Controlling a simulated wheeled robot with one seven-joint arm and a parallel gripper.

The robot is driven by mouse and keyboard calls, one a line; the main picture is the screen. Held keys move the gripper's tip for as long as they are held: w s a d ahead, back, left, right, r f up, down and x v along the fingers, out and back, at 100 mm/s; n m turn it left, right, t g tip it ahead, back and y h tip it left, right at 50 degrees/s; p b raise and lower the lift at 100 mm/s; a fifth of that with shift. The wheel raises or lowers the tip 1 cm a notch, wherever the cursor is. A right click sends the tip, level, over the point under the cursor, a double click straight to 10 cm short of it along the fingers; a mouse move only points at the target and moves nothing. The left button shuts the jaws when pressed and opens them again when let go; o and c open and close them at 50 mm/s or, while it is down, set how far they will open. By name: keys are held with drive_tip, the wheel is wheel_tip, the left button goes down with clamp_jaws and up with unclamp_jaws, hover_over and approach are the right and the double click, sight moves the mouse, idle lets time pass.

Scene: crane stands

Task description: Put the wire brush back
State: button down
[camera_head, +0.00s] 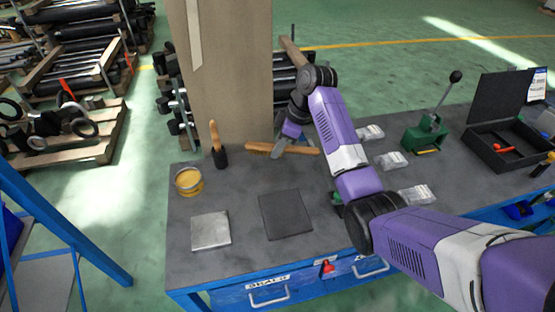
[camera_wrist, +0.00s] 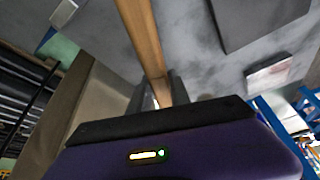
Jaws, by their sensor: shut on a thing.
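A long wooden-handled tool, which looks like the wire brush (camera_head: 304,150), is in the head view at the back of the grey bench top, beside the tall brown box. My gripper (camera_head: 284,139) is above the bench there, shut on this wooden bar. The wrist view shows the bar (camera_wrist: 145,45) running up and away from between my gripper's fingers (camera_wrist: 161,95). The bristles cannot be made out. I cannot tell whether the brush touches the bench.
A wooden-handled tool (camera_head: 217,144) stands upright near the box (camera_head: 229,75). A yellow tin (camera_head: 188,181), metal plate (camera_head: 210,230) and dark mat (camera_head: 286,214) lie in front. Clear bags (camera_head: 391,161), a green lever tool (camera_head: 425,136) and an open black case (camera_head: 496,143) are on the right.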

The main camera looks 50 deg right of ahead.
sight(278, 167)
drive_tip(key=shift+f+p, duration=0.3)
drive_tip(key=shift+f, duration=2.5)
drive_tip(key=shift+f, duration=0.15)
drive_tip(key=c, duration=1.2)
unclamp_jaws()
drive_tip(key=v, duration=1.2)
drive_tip(key=shift+b, duration=0.4)
